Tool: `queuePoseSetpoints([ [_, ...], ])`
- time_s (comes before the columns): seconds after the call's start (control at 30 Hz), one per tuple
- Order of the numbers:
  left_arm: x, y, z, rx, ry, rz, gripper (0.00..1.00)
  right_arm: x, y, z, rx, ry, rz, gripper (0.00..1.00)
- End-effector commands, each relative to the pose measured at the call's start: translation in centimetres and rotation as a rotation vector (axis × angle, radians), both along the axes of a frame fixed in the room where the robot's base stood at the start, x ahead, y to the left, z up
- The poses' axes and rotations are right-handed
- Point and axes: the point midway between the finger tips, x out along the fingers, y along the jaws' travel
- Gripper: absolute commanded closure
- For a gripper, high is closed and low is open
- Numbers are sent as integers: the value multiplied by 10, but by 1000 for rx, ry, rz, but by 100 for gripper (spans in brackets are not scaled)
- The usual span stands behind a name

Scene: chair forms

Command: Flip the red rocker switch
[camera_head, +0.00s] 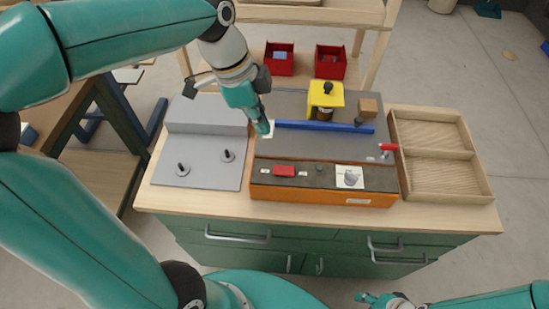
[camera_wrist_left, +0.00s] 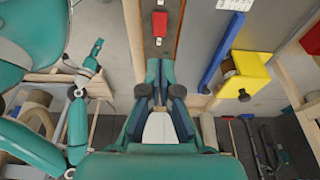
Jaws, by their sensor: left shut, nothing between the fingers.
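The red rocker switch (camera_head: 285,171) sits on the dark top panel of the orange-fronted control box (camera_head: 325,198). It also shows in the left wrist view (camera_wrist_left: 160,24), near the top edge. Which way the rocker is tilted I cannot tell. My left gripper (camera_head: 265,128) is shut and empty. It points down behind the box, beyond and slightly left of the switch, apart from it. In the left wrist view its fingers (camera_wrist_left: 159,75) lie below the switch. My right gripper (camera_head: 370,298) is at the bottom edge, far from the switch; its fingers are too small to judge.
A rotary knob on a white plate (camera_head: 350,177) is right of the switch. A blue bar (camera_head: 325,127), a yellow block (camera_head: 326,96) and a red-handled lever (camera_head: 388,147) stand behind. A grey panel with two knobs (camera_head: 200,165) is left, a wooden tray (camera_head: 440,155) right.

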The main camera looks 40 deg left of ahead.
Motion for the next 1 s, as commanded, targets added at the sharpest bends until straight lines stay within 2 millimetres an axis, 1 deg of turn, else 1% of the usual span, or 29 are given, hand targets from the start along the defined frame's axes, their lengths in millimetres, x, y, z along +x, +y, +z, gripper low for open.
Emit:
queuePoseSetpoints([
  [0.17, 1, -2, -10, -1, 3, 2, 100, 0, 0, 0, 0, 0, 0, 60],
  [0.27, 2, -5, -23, -1, 5, 3, 100, 0, 0, 0, 0, 0, 0, 60],
  [0.7, 13, -22, -105, -1, 7, 4, 100, 0, 0, 4, 0, -1, 0, 60],
  [0.83, 12, -22, -123, -1, 6, 7, 100, 0, 0, 5, 0, -1, 0, 60],
  [1.0, 13, -21, -135, -1, 2, 7, 100, 0, 0, 6, 0, 0, 0, 60],
])
